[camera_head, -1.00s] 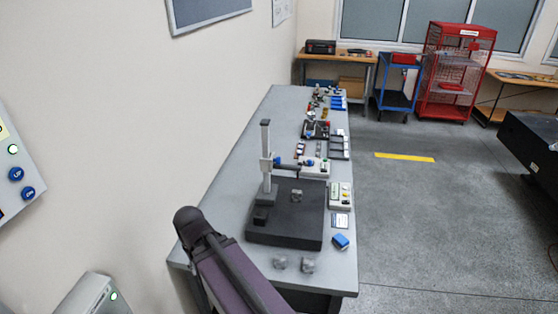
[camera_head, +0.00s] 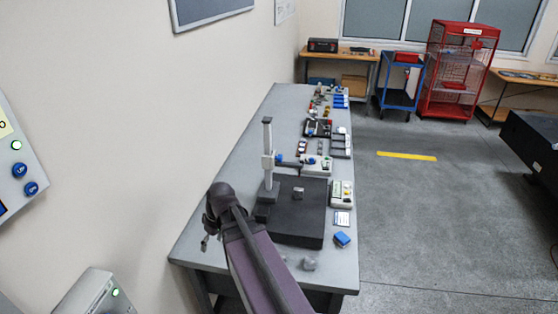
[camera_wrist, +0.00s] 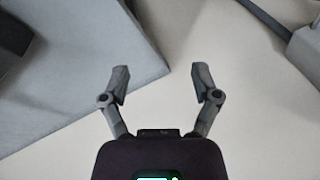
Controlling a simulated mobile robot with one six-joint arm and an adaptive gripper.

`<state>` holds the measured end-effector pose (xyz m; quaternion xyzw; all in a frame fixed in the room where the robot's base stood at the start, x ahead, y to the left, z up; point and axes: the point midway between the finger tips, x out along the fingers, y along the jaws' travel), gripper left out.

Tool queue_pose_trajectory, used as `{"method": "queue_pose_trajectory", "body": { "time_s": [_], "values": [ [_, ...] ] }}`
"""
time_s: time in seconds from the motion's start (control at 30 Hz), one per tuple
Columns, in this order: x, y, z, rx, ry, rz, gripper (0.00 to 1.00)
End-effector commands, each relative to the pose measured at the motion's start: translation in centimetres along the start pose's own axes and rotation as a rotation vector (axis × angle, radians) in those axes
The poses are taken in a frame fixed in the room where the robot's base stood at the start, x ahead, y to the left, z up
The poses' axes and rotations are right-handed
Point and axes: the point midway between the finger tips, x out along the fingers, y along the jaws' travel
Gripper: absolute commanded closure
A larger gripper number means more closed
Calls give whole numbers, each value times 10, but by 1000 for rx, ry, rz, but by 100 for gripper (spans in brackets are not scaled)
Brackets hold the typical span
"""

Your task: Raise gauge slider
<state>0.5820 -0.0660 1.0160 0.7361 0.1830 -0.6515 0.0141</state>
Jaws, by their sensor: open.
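The height gauge (camera_head: 267,145) stands upright on the black surface plate (camera_head: 300,225) on the long grey bench. The slider is not recognisable in the wrist view.
A blue block (camera_head: 342,239) and small grey pieces (camera_head: 310,264) lie at the bench's near end. Several small tools and trays line its right side. A wall and a control panel (camera_head: 20,165) are on the left. Open floor (camera_head: 405,215) lies right of the bench.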

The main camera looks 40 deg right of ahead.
Motion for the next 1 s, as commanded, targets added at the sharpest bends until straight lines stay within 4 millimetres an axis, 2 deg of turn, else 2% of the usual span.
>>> {"method": "queue_pose_trajectory", "body": {
  "time_s": [0.03,0.5,0.77,1.0],
  "values": [
    [-4,13,-4,-25,25,-20,21],
    [-47,108,-18,-337,328,-119,21],
    [-80,168,-14,-506,525,-79,21],
    [-117,228,0,-654,705,25,21]
  ]
}}
